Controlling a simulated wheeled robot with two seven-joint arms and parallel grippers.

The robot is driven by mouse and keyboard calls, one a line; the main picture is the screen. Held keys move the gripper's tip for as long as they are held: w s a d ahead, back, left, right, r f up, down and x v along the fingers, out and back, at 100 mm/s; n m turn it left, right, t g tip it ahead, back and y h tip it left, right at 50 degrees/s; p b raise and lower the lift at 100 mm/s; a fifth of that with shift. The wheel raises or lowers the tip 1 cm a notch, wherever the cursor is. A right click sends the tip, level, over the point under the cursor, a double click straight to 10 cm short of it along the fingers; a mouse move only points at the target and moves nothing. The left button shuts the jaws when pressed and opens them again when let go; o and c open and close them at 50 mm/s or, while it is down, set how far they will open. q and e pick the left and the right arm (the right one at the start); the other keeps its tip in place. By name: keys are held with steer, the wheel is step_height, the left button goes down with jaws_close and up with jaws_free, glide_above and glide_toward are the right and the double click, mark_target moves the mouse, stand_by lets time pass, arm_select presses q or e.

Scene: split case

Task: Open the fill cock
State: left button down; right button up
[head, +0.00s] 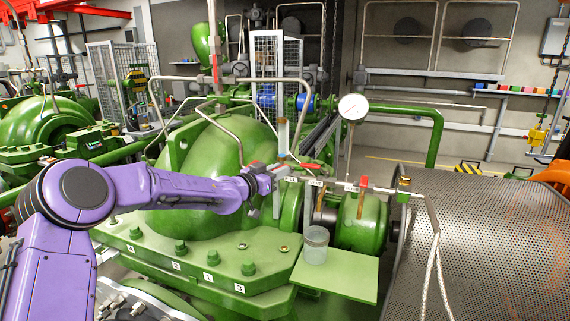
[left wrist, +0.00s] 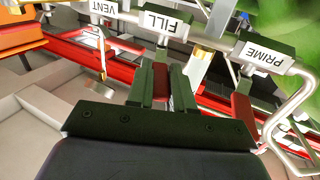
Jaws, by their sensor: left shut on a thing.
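The fill cock shows in the left wrist view as a dark green block with an upside-down FILL label (left wrist: 162,22). Its red lever (left wrist: 161,85) hangs below the block. My left gripper (left wrist: 162,88) has its two dark fingers shut on this red lever, one on each side. In the head view my left gripper (head: 274,172) is at the pipe row above the green pump casing, at the end of my purple arm. There the gripper partly hides the cocks, and the lever in its jaws is hard to make out. My right gripper is not in view.
Beside the fill cock are the PRIME cock (left wrist: 264,55) with its own red lever, and the VENT label (left wrist: 104,8). A clear sight tube (head: 283,138) rises near the gripper. A glass beaker (head: 315,247) stands on a green shelf (head: 350,275) below. A pressure gauge (head: 353,106) stands behind.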

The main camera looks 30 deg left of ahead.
arm_select(q)
steer(key=shift+a+r, duration=0.1)
steer(key=c, duration=1)
jaws_free()
steer(key=b+v, duration=0.2)
steer(key=v, duration=0.8)
steer(key=shift+s, duration=0.25)
